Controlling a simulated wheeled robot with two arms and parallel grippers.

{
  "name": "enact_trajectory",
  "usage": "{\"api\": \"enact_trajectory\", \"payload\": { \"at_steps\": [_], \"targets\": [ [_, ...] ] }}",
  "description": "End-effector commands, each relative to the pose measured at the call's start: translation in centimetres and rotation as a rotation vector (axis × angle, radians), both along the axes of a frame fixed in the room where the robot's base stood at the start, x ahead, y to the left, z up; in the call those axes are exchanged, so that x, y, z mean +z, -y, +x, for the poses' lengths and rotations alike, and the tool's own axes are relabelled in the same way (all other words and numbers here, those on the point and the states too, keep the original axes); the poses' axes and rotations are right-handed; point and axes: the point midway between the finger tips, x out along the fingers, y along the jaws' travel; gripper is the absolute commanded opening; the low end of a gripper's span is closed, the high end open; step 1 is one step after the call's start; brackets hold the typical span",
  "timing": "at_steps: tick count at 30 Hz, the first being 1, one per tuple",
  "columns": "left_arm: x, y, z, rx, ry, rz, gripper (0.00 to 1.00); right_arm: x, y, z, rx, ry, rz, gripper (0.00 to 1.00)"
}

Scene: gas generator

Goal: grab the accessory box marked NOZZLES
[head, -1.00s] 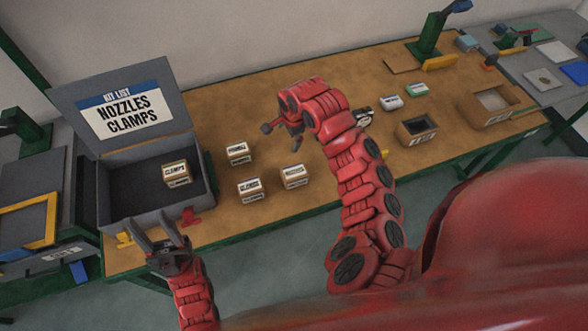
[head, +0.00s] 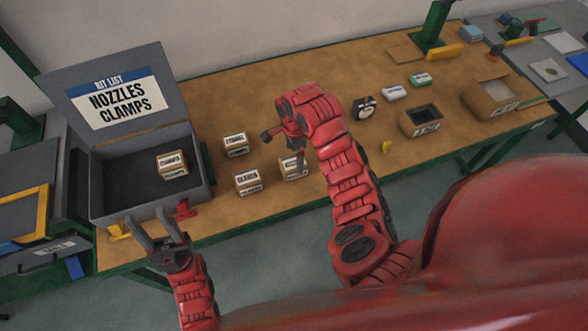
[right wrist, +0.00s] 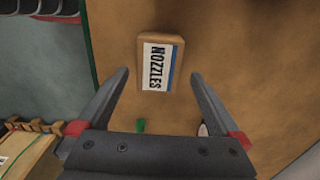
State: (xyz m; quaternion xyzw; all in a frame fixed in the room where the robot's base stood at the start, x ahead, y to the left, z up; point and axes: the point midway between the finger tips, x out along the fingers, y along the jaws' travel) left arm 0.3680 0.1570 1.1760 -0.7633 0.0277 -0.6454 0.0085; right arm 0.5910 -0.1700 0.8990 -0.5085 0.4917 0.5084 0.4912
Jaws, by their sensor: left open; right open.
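The NOZZLES box (right wrist: 153,62), a small tan carton with a white and blue label, lies on the bench just ahead of my right gripper's fingertips (right wrist: 160,76) in the right wrist view. The fingers are open and empty, one to each side of its near end. In the head view my right gripper (head: 284,146) hangs over this box (head: 291,173), partly hiding it; contact cannot be told. My left gripper (head: 147,216) is open and empty at the front of the grey kit case (head: 150,209). The case's lid lists NOZZLES and CLAMPS.
The CLAMPS box (head: 172,165) sits inside the case. Two similar boxes stand left of the NOZZLES box: one farther back (head: 236,147), one nearer (head: 248,184). A dark open bin (head: 420,122) and a cardboard box (head: 492,97) stand to the right.

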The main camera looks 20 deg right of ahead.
Motion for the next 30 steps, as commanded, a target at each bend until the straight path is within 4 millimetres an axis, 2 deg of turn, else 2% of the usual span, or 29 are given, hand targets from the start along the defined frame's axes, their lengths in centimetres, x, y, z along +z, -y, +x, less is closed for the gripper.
{"api": "enact_trajectory", "payload": {
  "at_steps": [5, 10, 15, 24, 26, 30],
  "targets": [
    [0.5, 0.0, 0.0, 0.000, 0.000, 0.000, 0.50, -1.0, -0.1, -0.2, 0.000, -0.004, 0.001, 1.00],
    [2.1, 0.0, 0.0, 0.000, 0.000, 0.000, 0.50, -3.1, -0.2, -0.4, 0.000, -0.008, -0.002, 1.00],
    [2.3, 0.0, 0.0, 0.000, 0.000, 0.000, 0.50, -5.0, -0.2, -0.3, -0.001, -0.005, 0.001, 1.00],
    [2.3, 0.0, 0.0, 0.000, 0.000, 0.000, 0.50, -5.5, -0.2, -0.2, 0.001, 0.001, 0.001, 1.00],
    [2.3, 0.0, 0.0, 0.000, 0.000, 0.000, 0.50, -5.5, -0.2, -0.2, 0.001, 0.001, 0.001, 0.93],
    [2.3, 0.0, 0.0, 0.000, 0.000, 0.000, 0.50, -5.5, -0.2, -0.2, 0.001, 0.001, 0.001, 0.68]
  ]
}}
